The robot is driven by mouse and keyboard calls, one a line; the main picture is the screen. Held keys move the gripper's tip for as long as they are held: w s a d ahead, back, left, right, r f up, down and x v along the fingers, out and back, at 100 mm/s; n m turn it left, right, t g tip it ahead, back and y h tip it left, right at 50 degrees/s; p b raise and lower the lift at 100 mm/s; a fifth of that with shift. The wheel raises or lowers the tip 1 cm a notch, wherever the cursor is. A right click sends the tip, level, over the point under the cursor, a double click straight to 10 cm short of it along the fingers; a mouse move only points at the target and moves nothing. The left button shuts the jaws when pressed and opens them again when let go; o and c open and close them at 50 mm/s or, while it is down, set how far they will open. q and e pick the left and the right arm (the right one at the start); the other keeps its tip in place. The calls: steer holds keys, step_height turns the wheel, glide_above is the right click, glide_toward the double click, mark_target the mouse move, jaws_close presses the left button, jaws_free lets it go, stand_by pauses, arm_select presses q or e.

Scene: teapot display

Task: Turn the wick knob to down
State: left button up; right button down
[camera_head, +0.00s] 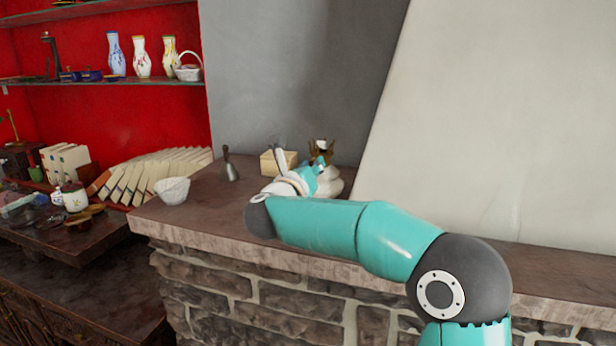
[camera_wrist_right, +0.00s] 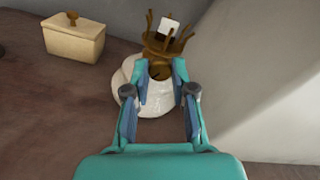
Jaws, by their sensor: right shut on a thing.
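An oil lamp stands on the mantel, with a round white body (camera_head: 330,184) and a brown pronged burner (camera_head: 321,148). In the right wrist view the white body (camera_wrist_right: 156,104) lies below and between my fingers, and the burner (camera_wrist_right: 170,45) rises beyond their tips. My right gripper (camera_wrist_right: 161,70) is shut on the wick knob (camera_wrist_right: 160,73), a small brown part at the burner's near side. The fingers hide most of the knob, so its turn angle is not readable. In the head view the right gripper (camera_head: 318,167) is at the lamp, partly hidden by my arm.
A cream box (camera_wrist_right: 74,38) with a brown knob stands left of the lamp. A grey bell (camera_head: 230,168) and a white bowl (camera_head: 172,190) are farther left on the stone mantel (camera_head: 205,215). A sloping pale wall (camera_head: 480,120) is close on the right.

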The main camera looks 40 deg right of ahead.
steer(key=shift+n+b, duration=0.35)
steer(key=shift+n, duration=0.95)
steer(key=shift+w, duration=0.1)
steer(key=c, duration=1)
jaws_free()
steer(key=shift+o, duration=0.2)
steer(key=shift+a, duration=0.1)
steer(key=v, duration=1.2)
steer(key=shift+f, duration=0.1)
